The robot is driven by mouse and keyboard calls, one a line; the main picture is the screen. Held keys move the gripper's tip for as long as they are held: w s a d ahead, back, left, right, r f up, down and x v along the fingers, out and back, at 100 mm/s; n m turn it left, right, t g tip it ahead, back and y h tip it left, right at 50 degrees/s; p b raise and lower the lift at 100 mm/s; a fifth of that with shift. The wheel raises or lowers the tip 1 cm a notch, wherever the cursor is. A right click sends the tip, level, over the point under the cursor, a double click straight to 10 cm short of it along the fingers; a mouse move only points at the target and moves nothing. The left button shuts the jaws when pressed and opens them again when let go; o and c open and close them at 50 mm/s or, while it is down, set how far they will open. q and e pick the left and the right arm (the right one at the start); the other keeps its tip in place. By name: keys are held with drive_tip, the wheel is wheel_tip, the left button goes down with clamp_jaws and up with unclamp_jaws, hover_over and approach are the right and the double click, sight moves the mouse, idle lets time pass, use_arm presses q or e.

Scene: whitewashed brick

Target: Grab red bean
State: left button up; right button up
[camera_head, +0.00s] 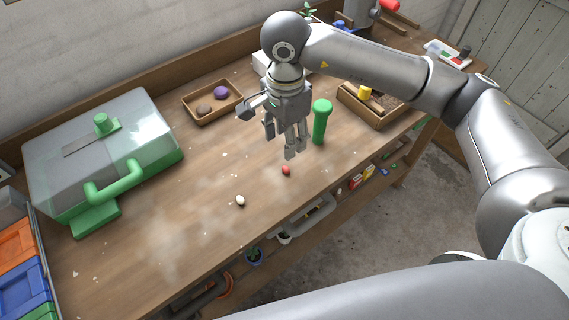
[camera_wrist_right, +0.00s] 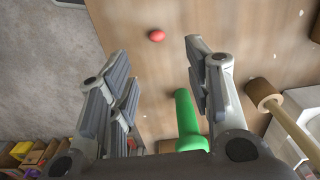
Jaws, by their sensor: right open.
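The red bean (camera_head: 286,170) lies on the wooden workbench (camera_head: 190,225), near its front edge. In the wrist view the red bean (camera_wrist_right: 157,35) lies beyond my fingertips, roughly in line with the gap between them. My right gripper (camera_head: 291,152) points down over the bench, just behind the bean in the head view. Its fingers (camera_wrist_right: 157,56) are spread in the wrist view with nothing between them. The gripper and the bean look apart. My left gripper is not in view.
A green capped cylinder (camera_head: 320,125) stands close to the right gripper. A white bean (camera_head: 240,201) lies front left of the red one. A wooden tray (camera_head: 188,103) holds a purple and a brown item. A green-and-clear box (camera_head: 75,165) stands left. The front middle bench is mostly clear.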

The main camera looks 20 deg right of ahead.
drive_tip(key=p, duration=0.1)
hover_over(285, 168)
wheel_tip(285, 168, down, 4)
drive_tip(key=shift+w+d+f, duration=0.1)
drive_tip(key=shift+d+f, duration=0.05)
drive_tip(key=shift+f, duration=0.1)
drive_tip(key=shift+f+p, duration=0.55)
drive_tip(key=shift+f, duration=0.05)
drive_tip(key=f, duration=0.1)
drive_tip(key=f+p, duration=0.1)
drive_tip(key=f, duration=0.1)
drive_tip(key=shift+s+a+f, duration=0.2)
drive_tip(key=shift+f, duration=0.45)
drive_tip(key=c, duration=0.8)
